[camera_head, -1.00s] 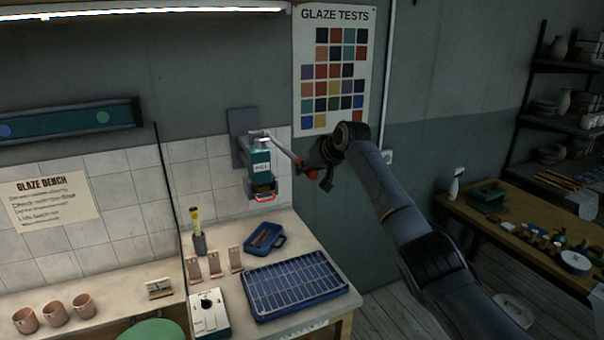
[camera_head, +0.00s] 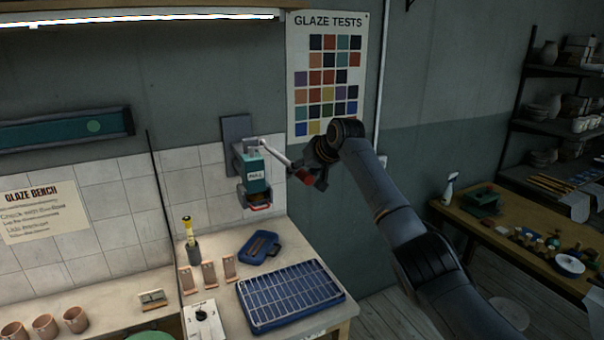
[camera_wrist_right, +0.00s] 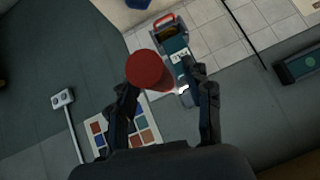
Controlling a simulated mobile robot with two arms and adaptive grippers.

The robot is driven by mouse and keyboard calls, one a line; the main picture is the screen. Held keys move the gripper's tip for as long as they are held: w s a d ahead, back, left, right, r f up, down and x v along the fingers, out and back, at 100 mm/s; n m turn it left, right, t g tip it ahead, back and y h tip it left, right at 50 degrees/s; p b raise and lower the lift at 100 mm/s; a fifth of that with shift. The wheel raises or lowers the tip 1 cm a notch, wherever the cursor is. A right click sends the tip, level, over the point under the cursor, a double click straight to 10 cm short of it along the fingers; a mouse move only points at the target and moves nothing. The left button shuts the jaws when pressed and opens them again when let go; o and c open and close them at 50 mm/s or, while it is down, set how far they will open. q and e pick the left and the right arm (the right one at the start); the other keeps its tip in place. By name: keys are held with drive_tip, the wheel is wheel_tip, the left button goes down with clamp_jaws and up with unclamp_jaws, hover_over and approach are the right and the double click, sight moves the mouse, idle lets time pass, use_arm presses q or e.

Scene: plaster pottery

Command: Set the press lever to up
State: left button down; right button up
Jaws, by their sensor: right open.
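The press (camera_head: 255,172) is a teal body on a grey wall plate, with a pale lever (camera_head: 277,157) slanting down to the right. The lever ends in a red knob (camera_head: 303,177). The wrist view shows the knob (camera_wrist_right: 148,68) large and close, between the spread fingers and nearer the left one in that picture. The teal press body (camera_wrist_right: 174,47) lies beyond it. My right gripper (camera_head: 318,172) is open beside the knob at the lever's end. I cannot tell whether a finger touches the knob. My left gripper is not in view.
Below the press, the bench holds a blue grid tray (camera_head: 290,297), a small blue case (camera_head: 260,247), a control box (camera_head: 204,320) and test tiles (camera_head: 209,273). A glaze chart (camera_head: 325,75) hangs on the wall behind the gripper. A wooden table (camera_head: 510,240) with clutter stands right.

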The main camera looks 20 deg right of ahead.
drive_tip(key=v, duration=1.2)
